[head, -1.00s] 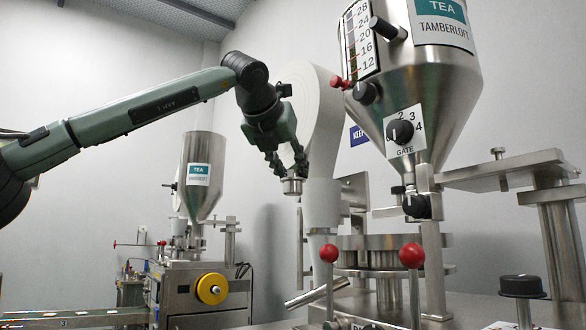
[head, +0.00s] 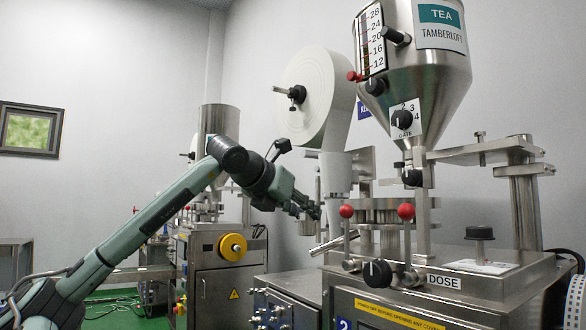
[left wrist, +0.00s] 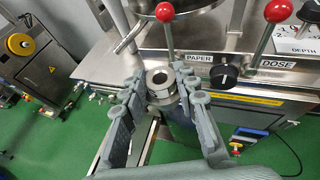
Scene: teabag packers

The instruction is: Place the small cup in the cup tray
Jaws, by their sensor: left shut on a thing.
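My left gripper (head: 310,208) reaches in from the left beside the front packing machine in the head view. In the left wrist view the left gripper (left wrist: 157,84) is shut on the small cup (left wrist: 160,88), a round shiny steel piece with a dark centre, held between the fingertips. I cannot make out a cup tray in either view. My right gripper is not in view.
The front machine has red-knobbed levers (head: 346,212), a tea hopper (head: 420,85) and a paper roll (head: 318,95). A second machine with a yellow handwheel (head: 232,247) stands behind left. Clear green floor (left wrist: 75,140) shows below.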

